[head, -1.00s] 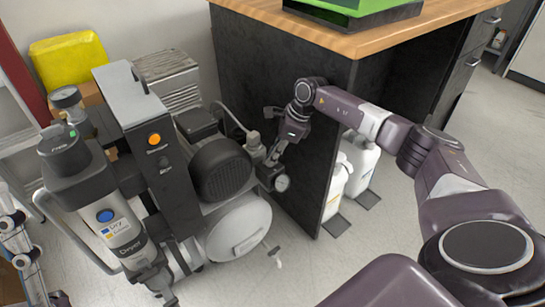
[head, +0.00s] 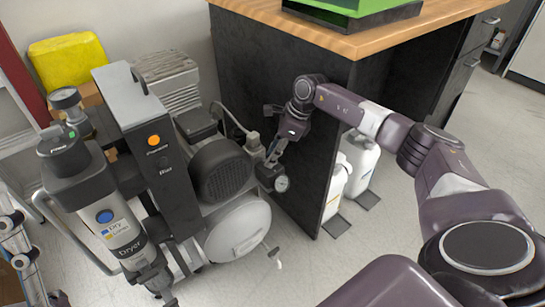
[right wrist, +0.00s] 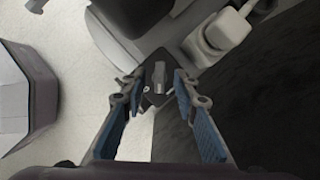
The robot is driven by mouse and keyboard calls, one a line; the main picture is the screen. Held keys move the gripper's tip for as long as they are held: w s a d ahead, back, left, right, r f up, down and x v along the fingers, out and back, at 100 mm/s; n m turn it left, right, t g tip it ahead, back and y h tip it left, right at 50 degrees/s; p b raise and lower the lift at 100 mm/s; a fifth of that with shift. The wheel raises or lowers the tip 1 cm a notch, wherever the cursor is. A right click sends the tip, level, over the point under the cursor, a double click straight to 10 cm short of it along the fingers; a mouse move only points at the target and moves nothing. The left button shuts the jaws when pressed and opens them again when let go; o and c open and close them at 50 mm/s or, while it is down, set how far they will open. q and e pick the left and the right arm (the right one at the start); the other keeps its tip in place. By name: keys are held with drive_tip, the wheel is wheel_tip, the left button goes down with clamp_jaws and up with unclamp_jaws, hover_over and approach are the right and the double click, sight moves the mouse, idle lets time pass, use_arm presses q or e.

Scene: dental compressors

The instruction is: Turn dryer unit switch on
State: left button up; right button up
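The dryer unit (head: 125,236) stands at the left of the head view, an upright cylinder with a dark top, a "Dryer" label and a round blue button (head: 105,216). I cannot tell whether it is on. My right gripper (head: 273,158) is at the compressor's right side, beside the dark desk panel and well right of the dryer. In the right wrist view, its blue-padded fingers (right wrist: 158,80) are open. A small dark valve-like part with a grey lever (right wrist: 160,74) shows between them, with gaps on both sides.
The compressor has a dark panel with an orange button (head: 154,140), a round motor (head: 221,171) and a pressure gauge (head: 282,184). The wood-topped desk (head: 345,42) stands close on the right. White jugs (head: 360,160) sit under it. Floor in front is clear.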

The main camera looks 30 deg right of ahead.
wheel_tip(320, 180, up, 9)
idle(0.3)
drive_tip(key=shift+r, duration=0.1)
